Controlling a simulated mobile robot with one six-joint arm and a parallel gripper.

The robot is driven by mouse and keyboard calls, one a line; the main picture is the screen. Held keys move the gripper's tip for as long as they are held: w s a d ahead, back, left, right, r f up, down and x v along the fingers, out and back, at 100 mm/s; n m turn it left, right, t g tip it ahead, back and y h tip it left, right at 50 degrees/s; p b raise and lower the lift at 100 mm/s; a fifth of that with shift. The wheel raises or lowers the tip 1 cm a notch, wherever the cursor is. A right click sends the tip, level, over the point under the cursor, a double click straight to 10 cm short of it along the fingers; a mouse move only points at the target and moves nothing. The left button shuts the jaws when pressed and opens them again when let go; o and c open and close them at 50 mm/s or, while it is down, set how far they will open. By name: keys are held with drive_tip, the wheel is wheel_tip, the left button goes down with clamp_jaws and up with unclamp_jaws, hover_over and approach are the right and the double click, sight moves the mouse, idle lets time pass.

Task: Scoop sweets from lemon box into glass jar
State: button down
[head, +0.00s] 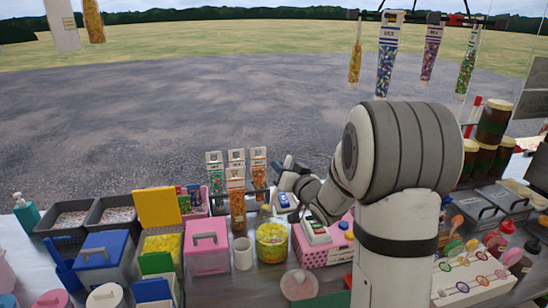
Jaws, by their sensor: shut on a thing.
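A yellow box (164,224) with its yellow lid raised, likely the lemon box, stands left of centre and holds yellow sweets (162,243). A round clear container (271,240), perhaps the glass jar, stands right of a white mug and looks full of yellow sweets. A second low round clear vessel (299,284) with a pinkish look stands nearer me; its contents are unclear. My arm hides part of the counter.
A pink lidded box (207,246) and the white mug (242,254) stand between the yellow box and round container. Tall sweet tubes (236,205) stand near the gripper. A blue lidded box (103,259) is left. Lollipops (470,285) crowd the right.

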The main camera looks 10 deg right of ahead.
drive_tip(key=w+d+f+m+p, duration=0.2)
drive_tip(key=d+f+m+p, duration=0.2)
drive_tip(key=d+f+m, duration=0.4)
drive_tip(key=shift+w+f+m, duration=0.15)
drive_tip(key=shift+w+m, duration=0.15)
drive_tip(key=shift+m, duration=0.4)
idle(0.3)
drive_tip(key=s+a+r+n+b, duration=0.2)
drive_tip(key=a+r+n+b, duration=0.3)
drive_tip(key=a+r+n, duration=0.1)
drive_tip(key=shift+s+a+r+n, duration=0.2)
drive_tip(key=shift+a+r+n, duration=0.05)
drive_tip(key=shift+r+n, duration=0.7)
drive_tip(key=s+a+r+n+b, duration=0.2)
drive_tip(key=a+n+b, duration=0.4)
drive_tip(key=b, duration=0.1)
